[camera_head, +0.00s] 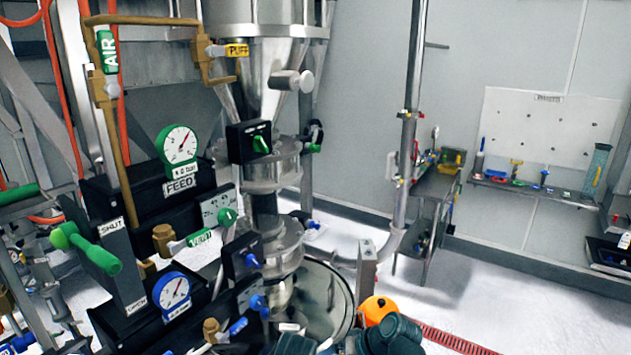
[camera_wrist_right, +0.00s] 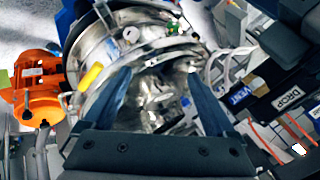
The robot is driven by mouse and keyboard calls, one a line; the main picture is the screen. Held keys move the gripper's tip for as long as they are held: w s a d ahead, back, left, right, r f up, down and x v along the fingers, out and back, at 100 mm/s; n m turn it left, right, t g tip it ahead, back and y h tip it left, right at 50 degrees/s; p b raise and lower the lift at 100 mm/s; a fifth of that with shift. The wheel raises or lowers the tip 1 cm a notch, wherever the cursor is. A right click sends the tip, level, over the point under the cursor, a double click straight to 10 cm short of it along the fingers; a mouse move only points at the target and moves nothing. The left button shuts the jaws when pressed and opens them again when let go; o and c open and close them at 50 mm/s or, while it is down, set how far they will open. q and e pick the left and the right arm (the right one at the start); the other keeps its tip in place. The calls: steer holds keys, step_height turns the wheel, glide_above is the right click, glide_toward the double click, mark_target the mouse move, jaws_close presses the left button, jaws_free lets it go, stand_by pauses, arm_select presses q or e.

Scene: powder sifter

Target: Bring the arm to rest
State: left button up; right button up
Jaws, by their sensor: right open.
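My right gripper (camera_wrist_right: 160,96) shows in the right wrist view. Its two dark blue fingers stand apart with nothing held between them. Beyond the fingers is a shiny round metal vessel (camera_wrist_right: 95,45) of the sifter; I cannot tell how far off it is. In the head view, dark teal parts at the bottom edge look like pieces of my arm, but no fingertips can be made out there. My left gripper is in neither view.
The sifter's steel cone (camera_head: 262,75) stands at centre, with a FEED gauge (camera_head: 180,145) and blue-rimmed gauge (camera_head: 173,291) at left. An orange motor (camera_head: 377,309) is low, also in the wrist view (camera_wrist_right: 38,88).

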steer(key=s+d+f+m+g+h, duration=0.1)
steer(key=s+d+f+h, duration=0.25)
steer(key=d, duration=0.35)
steer(key=s+d+f+m+g+h, duration=0.1)
steer(key=s+d+f+g+h, duration=0.1)
steer(key=d+h, duration=0.3)
steer(key=s+a+f+n+b, duration=0.2)
steer(key=a+f+b, duration=0.3)
steer(key=f+b, duration=0.2)
steer(key=s+a+f+n+b, duration=0.2)
steer(key=s+a+f+b, duration=0.1)
steer(key=f+b, duration=0.5)
steer(key=shift+s+a+g, duration=0.35)
steer(key=shift+a+g, duration=0.05)
steer(key=shift+a, duration=0.45)
